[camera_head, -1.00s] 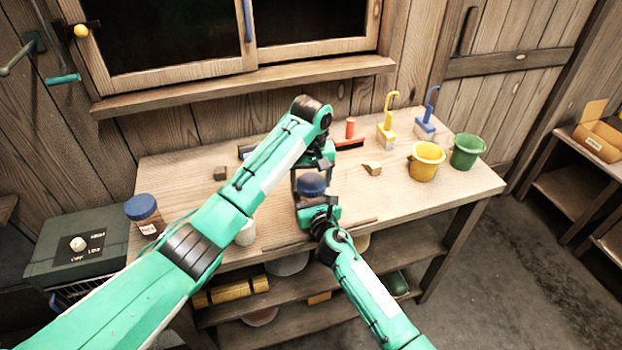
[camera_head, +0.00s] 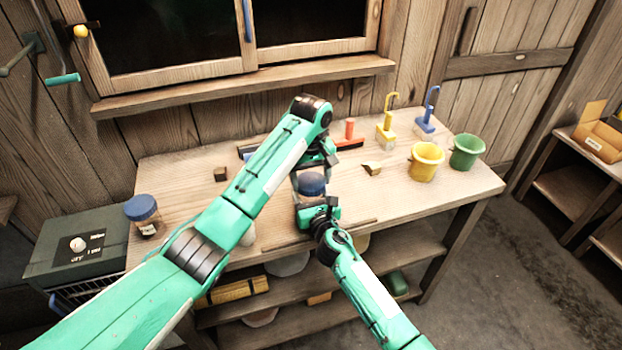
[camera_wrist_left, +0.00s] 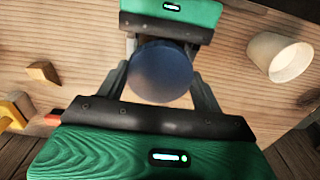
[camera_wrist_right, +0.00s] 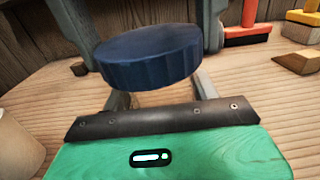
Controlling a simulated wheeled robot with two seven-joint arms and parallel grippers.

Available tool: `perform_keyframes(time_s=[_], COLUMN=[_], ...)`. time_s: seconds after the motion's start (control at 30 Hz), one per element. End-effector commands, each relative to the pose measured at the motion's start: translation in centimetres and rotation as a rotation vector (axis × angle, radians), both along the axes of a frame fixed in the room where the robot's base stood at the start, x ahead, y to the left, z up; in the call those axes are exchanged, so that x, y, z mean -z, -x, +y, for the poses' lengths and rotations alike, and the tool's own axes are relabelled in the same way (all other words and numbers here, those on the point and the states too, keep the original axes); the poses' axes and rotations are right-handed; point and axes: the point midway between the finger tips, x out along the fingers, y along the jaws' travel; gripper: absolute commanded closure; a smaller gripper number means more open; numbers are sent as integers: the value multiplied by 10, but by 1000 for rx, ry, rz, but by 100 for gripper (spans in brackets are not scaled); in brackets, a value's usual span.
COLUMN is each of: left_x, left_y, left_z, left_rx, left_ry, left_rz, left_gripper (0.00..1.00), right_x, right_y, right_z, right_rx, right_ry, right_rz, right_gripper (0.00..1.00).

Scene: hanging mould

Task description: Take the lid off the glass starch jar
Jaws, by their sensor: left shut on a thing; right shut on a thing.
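A jar with a round blue lid (camera_head: 311,184) stands near the front of the workbench between my two grippers. My left gripper (camera_wrist_left: 160,82) reaches down from above, with its fingers on opposite sides of the lid, shut on it. My right gripper (camera_wrist_right: 160,98) comes in low from the front. Its fingers are below the lid, shut on the jar body. The body is mostly hidden by the lid and grippers. I cannot tell whether there is a gap between lid and jar. The lid also shows large in the right wrist view (camera_wrist_right: 147,57).
Another blue-lidded jar (camera_head: 143,212) stands at the bench's left end. A white cup (camera_wrist_left: 280,57) is close to the grippers. Yellow (camera_head: 426,161) and green (camera_head: 467,151) buckets, brushes and a wooden block (camera_head: 372,168) occupy the right side. The bench (camera_head: 180,178) has bare wood at back left.

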Motion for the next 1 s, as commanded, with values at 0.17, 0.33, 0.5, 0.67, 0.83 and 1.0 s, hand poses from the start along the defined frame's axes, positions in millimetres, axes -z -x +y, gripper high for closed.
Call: perform_keyframes(time_s=[0.17,0.33,0.5,0.67,0.83,1.0], left_x=[-7,-13,-18,-18,-19,-30], left_y=[0,0,0,0,0,0], left_z=[0,0,0,0,0,-1], left_rx=[1,0,0,0,0,1], left_ry=[2,2,1,1,1,1], left_rz=[-2,-2,0,0,0,-3], left_gripper=[60,60,60,60,60,60], right_x=[2,2,2,2,2,2], right_y=[1,1,1,1,1,1], right_z=[0,0,0,0,0,0], right_rx=[0,0,0,0,0,0], right_ry=[1,1,1,1,1,1], right_rz=[3,3,3,3,3,3], right_gripper=[100,100,100,100,100,100])
